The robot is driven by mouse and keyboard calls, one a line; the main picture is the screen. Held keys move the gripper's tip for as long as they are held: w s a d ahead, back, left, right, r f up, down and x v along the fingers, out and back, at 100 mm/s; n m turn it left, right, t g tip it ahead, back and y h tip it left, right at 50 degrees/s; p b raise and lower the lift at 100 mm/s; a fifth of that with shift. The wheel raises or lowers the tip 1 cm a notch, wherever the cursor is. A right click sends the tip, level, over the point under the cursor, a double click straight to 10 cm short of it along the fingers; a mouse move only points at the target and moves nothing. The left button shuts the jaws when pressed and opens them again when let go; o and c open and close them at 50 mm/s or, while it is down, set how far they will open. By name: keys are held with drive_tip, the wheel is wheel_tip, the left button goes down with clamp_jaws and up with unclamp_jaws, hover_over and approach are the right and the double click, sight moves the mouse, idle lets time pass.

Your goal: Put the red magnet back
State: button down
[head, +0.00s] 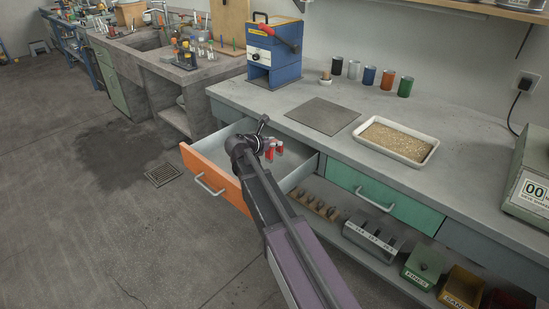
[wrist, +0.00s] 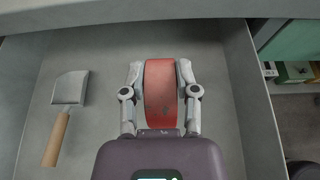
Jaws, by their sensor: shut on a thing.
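The red magnet (wrist: 160,92) is between the two fingers of my gripper (wrist: 161,80) in the wrist view. The gripper is shut on the magnet's sides. Both are over or inside the open drawer with the orange front (head: 215,182). I cannot tell whether the magnet touches the drawer floor (wrist: 100,60). My arm hides part of the drawer in the head view.
A scoop with a wooden handle (wrist: 57,138) lies in the drawer, left of the gripper. On the bench above are a grey plate (head: 322,116), a tray of granules (head: 398,140) and a blue machine (head: 273,55). A closed green drawer (head: 385,199) is to the right.

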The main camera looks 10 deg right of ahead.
drive_tip(key=shift+f, duration=0.45)
drive_tip(key=shift+f+b, duration=1.9)
drive_tip(key=shift+b, duration=0.2)
drive_tip(key=shift+f, duration=0.15)
drive_tip(key=shift+c, duration=1.8)
unclamp_jaws()
drive_tip(key=shift+r, duration=0.2)
drive_tip(key=shift+s+a+r+p, duration=0.3)
drive_tip(key=shift+s+a+p, duration=0.05)
drive_tip(key=shift+a, duration=0.05)
drive_tip(key=p+v, duration=0.4)
drive_tip(key=v, duration=0.6)
drive_tip(key=shift+s+a, duration=0.25)
drive_tip(key=shift+a, duration=0.1)
